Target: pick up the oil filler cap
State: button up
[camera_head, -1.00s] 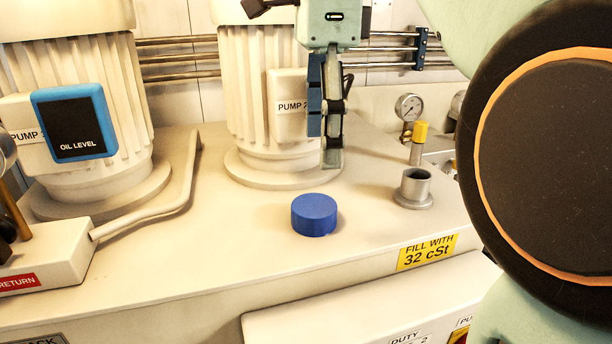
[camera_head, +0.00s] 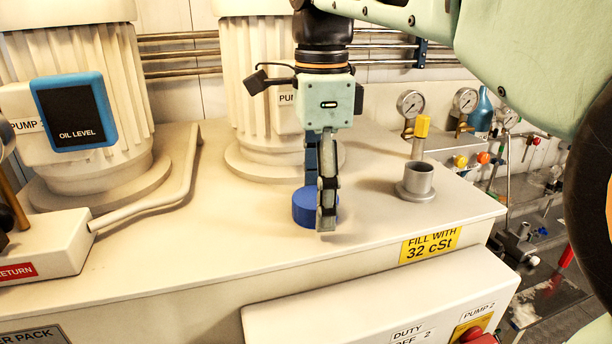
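The oil filler cap (camera_head: 301,208) is a blue round cap standing on the cream tank top (camera_head: 230,240), left of the open grey filler neck (camera_head: 417,180). My gripper (camera_head: 326,225) points down at the cap. One finger is in front of the cap's right part and hides it. The other finger shows partly behind, over the cap's far side. The fingers are seen nearly edge-on, so the gap between them and any contact with the cap cannot be made out.
A yellow-topped fitting (camera_head: 421,128) stands behind the filler neck. A pump motor (camera_head: 247,90) rises close behind my gripper. A bent pipe (camera_head: 165,200) lies at left. The tank's front edge is near the yellow label (camera_head: 431,245). The tank top left of the cap is clear.

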jog(key=shift+f, duration=0.15)
jog(key=c, duration=1.2)
jog(key=shift+c, duration=0.2)
notch_tip(320, 180, up, 10)
jog(key=shift+w+f+p, duration=0.1)
jog(key=shift+f+p, duration=0.1)
jog(key=shift+p, duration=0.6)
jog(key=w+d+m+p, duration=0.2)
jog(key=w+d+m, duration=0.1)
jog(key=d, duration=0.5)
jog(key=w+d+r+m+p, duration=0.1)
jog(key=w+d+m+p, duration=0.1)
jog(key=d, duration=0.7)
jog(key=shift+w+d+m+p, duration=0.25)
jog(key=shift+w+m+p, duration=0.2)
jog(key=shift+p, duration=0.3)
jog(key=shift+r, duration=0.1)
